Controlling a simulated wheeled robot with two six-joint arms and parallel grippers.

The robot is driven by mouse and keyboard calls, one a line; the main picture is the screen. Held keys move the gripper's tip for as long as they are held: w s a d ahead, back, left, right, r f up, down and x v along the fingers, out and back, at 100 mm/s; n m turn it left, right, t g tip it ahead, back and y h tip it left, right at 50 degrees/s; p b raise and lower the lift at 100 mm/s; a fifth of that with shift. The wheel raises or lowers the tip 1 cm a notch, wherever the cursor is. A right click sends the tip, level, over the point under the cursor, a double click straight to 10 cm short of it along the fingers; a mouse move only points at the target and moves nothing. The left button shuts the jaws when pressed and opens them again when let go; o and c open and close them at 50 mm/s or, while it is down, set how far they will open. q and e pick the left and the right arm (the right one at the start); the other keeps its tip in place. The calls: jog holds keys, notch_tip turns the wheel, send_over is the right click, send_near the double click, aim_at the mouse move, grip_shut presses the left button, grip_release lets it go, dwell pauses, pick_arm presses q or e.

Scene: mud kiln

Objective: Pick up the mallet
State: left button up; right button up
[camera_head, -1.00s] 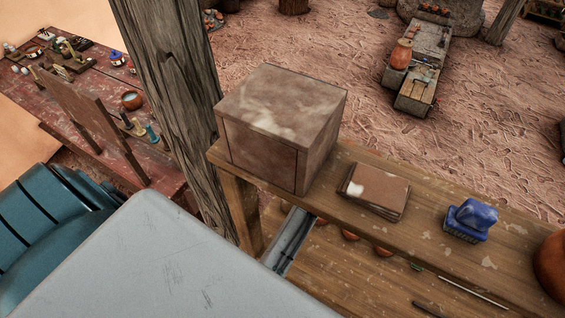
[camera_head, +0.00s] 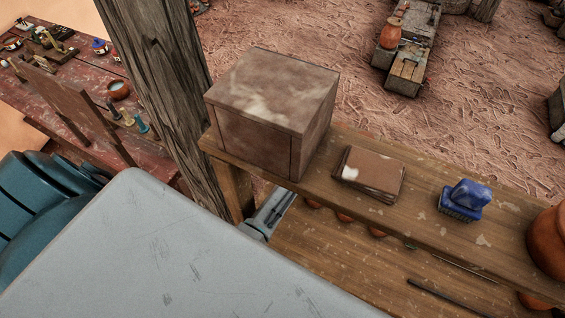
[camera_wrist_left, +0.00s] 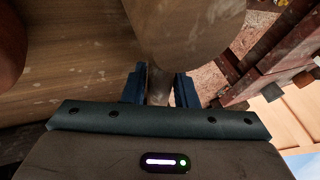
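The wooden mallet shows only in the left wrist view, with its broad, pale brown head (camera_wrist_left: 195,28) at the top. Its narrower handle (camera_wrist_left: 158,88) runs down between the two dark fingers of my left gripper (camera_wrist_left: 160,80). The fingers stand close on either side of the handle. I cannot tell whether both press on it. In the head view my left gripper and the mallet are not visible; a grey link of mine covers the lower left. My right gripper shows in neither view.
A wooden bench (camera_head: 330,190) holds a brown box (camera_head: 270,105), a stack of flat tiles (camera_head: 369,172), a blue brush-like block (camera_head: 465,200) and an orange pot (camera_head: 548,243). A wooden post (camera_head: 158,80) rises behind. A red table (camera_head: 70,95) with small items stands left.

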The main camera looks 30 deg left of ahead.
pick_arm(q)
grip_shut()
jog(key=shift+r, duration=0.1)
